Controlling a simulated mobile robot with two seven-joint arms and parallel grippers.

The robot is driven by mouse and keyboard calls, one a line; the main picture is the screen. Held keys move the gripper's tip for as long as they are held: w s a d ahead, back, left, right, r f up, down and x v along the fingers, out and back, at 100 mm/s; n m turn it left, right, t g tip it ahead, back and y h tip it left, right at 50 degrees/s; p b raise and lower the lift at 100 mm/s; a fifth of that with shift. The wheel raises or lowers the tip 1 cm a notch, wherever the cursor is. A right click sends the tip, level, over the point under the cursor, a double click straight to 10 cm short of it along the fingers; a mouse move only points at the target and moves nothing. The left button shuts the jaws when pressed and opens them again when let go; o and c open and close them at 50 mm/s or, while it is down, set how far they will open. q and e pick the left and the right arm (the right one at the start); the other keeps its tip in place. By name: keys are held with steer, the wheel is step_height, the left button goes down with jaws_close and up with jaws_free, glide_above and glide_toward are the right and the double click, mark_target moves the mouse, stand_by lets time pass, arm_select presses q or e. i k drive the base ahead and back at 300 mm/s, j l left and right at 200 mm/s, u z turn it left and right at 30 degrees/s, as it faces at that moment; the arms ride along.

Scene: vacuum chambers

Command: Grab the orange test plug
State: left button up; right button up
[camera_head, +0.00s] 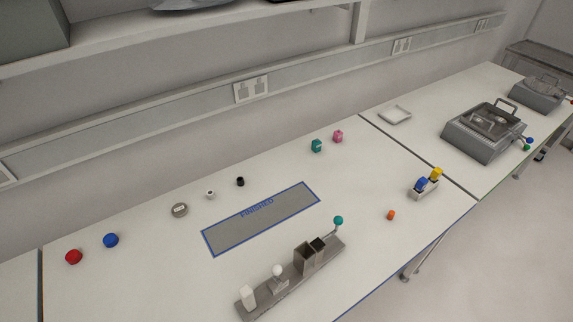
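A small orange plug (391,215) stands on the white bench in the head view, right of centre and close to the bench's front edge. Nothing touches it. It sits to the left of and nearer than a small holder (424,192) with a blue piece (421,184) and a yellow piece (436,173). Neither of my grippers shows in the head view.
A grey fixture (290,278) with a teal ball knob (338,220) stands left of the plug, near the front. A blue-edged "FINISHED" mat (260,218) lies behind it. A grey chamber (485,130) stands farther right. Bench around the plug is clear.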

mark_target(392, 214)
steer(key=z, duration=1)
steer(key=i, duration=0.2)
steer(key=k, duration=0.7)
